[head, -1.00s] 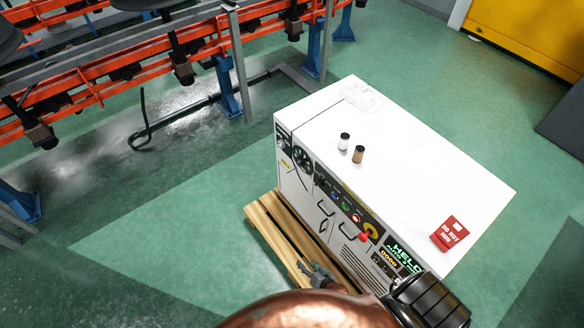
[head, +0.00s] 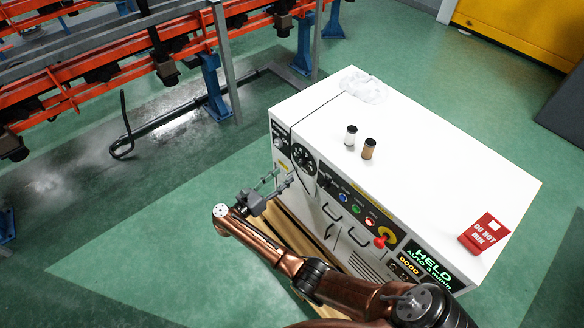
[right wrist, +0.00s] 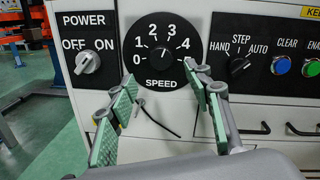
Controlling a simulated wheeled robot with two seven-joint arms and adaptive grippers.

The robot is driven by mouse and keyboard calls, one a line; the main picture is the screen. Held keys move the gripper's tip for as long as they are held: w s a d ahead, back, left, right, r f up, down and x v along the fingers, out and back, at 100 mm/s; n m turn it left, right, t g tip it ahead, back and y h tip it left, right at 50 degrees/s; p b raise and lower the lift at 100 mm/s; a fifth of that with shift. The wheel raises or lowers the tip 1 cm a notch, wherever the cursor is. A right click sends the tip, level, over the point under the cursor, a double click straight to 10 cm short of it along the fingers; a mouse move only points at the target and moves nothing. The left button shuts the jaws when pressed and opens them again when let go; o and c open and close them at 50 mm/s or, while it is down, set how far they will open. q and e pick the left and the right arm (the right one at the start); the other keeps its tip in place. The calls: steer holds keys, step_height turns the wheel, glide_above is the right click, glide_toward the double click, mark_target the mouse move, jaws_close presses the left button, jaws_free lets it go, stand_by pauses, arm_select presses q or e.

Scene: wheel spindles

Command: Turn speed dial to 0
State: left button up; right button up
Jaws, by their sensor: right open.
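The speed dial (head: 303,158) is a round black plate on the left part of the white cabinet's front. In the right wrist view the dial (right wrist: 162,57) shows white numbers from 0 on the left over to 4 on the right, with a small dark knob at its centre. My right gripper (head: 284,178) is open in front of the dial. In the wrist view its green-padded fingers (right wrist: 160,98) stand apart, below and to either side of the knob, apparently not touching it. My left gripper is not in view.
A power switch (right wrist: 87,62) sits left of the dial and a hand/step/auto selector (right wrist: 240,65) right of it. A red mushroom button (head: 380,242) is farther along the panel. Two small jars and a red sign (head: 484,233) stand on the cabinet top (head: 430,165).

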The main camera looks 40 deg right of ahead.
mark_target(299, 164)
steer(key=d, duration=0.5)
steer(key=w+d, duration=0.1)
steer(key=d, duration=0.1)
steer(key=shift+d, duration=0.25)
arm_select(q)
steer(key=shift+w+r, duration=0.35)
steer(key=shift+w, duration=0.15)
arm_select(e)
steer(key=shift+c, duration=0.4)
steer(key=c, duration=1.1)
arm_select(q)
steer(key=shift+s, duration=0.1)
arm_select(e)
steer(key=shift+o, duration=0.2)
